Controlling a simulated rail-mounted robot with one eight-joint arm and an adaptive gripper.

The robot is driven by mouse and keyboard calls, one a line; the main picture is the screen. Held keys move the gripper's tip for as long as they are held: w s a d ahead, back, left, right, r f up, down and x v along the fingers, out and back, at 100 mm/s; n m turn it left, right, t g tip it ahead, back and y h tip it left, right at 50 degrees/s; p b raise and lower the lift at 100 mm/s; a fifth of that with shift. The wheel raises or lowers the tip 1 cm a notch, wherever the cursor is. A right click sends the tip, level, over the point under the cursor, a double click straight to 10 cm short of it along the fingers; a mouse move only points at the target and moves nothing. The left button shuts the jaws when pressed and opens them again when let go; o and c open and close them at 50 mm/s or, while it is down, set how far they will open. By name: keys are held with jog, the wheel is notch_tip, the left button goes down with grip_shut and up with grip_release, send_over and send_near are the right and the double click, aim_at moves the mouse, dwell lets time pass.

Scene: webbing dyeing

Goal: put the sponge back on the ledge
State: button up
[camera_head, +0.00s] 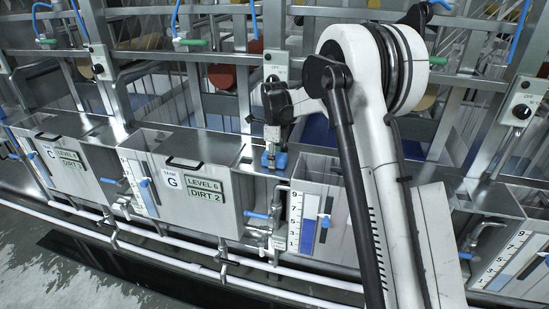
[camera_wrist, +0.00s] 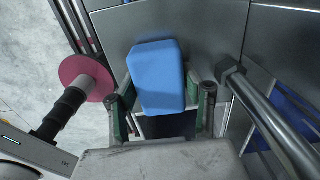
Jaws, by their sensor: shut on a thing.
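The blue sponge (camera_wrist: 157,72) is held between the two fingers of my gripper (camera_wrist: 161,102) in the wrist view. The green-padded fingers are on its left and right sides. In the head view the sponge (camera_head: 281,161) shows as a small blue block under my gripper (camera_head: 272,147), which points down. It is at the metal ledge (camera_head: 251,165) between the tank marked G and the tank to its right. In the wrist view a flat grey metal surface (camera_wrist: 205,30) lies behind the sponge. I cannot tell whether the sponge touches the ledge.
A steel bar (camera_wrist: 272,122) runs close to the right finger in the wrist view. A pinkish red disc on a black stem (camera_wrist: 86,75) is at the left. In the head view, blue-handled valves (camera_head: 257,215) and white pipes (camera_head: 190,263) run along the tank fronts.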

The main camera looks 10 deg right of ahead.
jog(key=shift+f, duration=0.1)
jog(key=shift+f, duration=0.15)
jog(key=o, duration=1.1)
